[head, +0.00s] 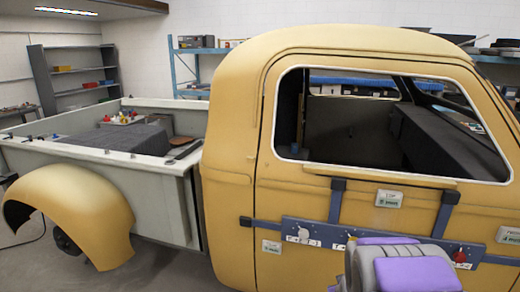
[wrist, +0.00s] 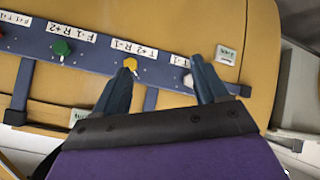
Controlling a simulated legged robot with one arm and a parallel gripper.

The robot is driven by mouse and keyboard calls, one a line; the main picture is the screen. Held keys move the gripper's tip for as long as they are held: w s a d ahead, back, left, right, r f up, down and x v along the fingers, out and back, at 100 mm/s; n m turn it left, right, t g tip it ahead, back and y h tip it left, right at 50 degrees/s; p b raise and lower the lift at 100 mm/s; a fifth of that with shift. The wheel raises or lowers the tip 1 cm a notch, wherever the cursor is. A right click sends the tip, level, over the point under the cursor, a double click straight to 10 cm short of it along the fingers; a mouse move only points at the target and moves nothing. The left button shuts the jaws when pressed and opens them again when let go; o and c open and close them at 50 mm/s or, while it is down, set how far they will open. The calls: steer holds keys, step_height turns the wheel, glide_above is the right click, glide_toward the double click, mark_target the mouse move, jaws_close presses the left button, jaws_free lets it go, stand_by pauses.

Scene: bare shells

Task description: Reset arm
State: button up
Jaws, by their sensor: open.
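My gripper (wrist: 161,68) is open and empty in the wrist view, its two dark blue-grey fingers spread apart. Its fingertips overlap a blue panel strip (wrist: 88,54) on the yellow truck cab. A yellow knob (wrist: 130,63) shows by the left fingertip and a pale knob (wrist: 188,80) by the right one; whether they touch cannot be told. A green knob (wrist: 61,48) sits further left. In the head view, my purple and grey arm (head: 410,270) is low at the right, in front of the panel (head: 335,235); the fingertips are hidden there.
The yellow cab (head: 230,150) fills the right of the head view, with an open window. A red knob (head: 460,256) and small label plates are on its door. The pale truck bed (head: 180,200) and fender (head: 75,210) stand left. Grey floor (head: 170,270) shows below.

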steer(key=s+a+r+g+y, duration=0.1)
steer(key=s+a+r+g, duration=0.2)
steer(key=s, duration=1)
steer(key=s+a+r+m+g, duration=0.1)
steer(key=s+a+r+g, duration=0.3)
steer(key=s, duration=0.9)
steer(key=s+a+r+m+g+y, duration=0.1)
steer(key=s+a+r+g, duration=0.3)
steer(key=s, duration=0.9)
steer(key=shift+s+r+y, duration=0.15)
steer(key=shift+r+y, duration=0.15)
steer(key=shift+r, duration=0.25)
